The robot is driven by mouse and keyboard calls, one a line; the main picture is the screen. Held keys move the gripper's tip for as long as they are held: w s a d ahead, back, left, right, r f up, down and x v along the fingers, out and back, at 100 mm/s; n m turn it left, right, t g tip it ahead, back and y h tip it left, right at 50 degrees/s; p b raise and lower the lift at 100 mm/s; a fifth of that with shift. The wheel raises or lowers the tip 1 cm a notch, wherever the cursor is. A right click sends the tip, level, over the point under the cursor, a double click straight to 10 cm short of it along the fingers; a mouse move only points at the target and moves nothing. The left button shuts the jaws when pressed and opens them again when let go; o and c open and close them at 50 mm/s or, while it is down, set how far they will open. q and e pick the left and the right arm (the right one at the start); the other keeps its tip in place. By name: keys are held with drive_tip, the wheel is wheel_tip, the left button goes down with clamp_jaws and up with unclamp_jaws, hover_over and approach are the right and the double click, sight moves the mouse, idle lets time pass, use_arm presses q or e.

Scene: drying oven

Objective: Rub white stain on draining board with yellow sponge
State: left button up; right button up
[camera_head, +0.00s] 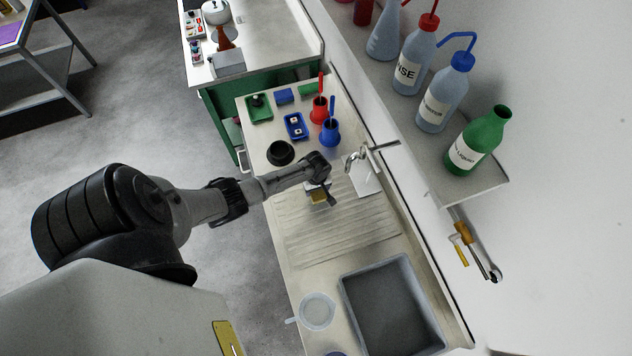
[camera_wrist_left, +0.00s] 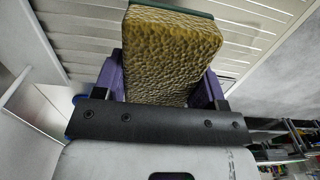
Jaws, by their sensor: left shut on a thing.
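The yellow sponge (camera_head: 319,197) is in my left gripper (camera_head: 322,184), which is shut on it over the upper part of the ribbed draining board (camera_head: 345,238). In the left wrist view the rough yellow sponge (camera_wrist_left: 170,50) sits between the two fingers, with a dark green edge on its far side. The pale ribs of the draining board (camera_wrist_left: 262,25) show behind it. I cannot tell whether the sponge touches the board. I cannot make out the white stain clearly; the arm and sponge cover part of the board. My right gripper is not in view.
A tap (camera_head: 358,156) stands close right of the gripper, beside a pale square patch (camera_head: 366,183). A black bowl (camera_head: 280,153) and blue cup (camera_head: 330,133) stand beyond. The sink basin (camera_head: 392,308) and a round clear container (camera_head: 317,311) are nearer. Bottles (camera_head: 478,141) line the shelf.

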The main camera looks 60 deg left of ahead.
use_arm(q)
drive_tip(key=shift+r+p, duration=1)
drive_tip(key=shift+r, duration=0.2)
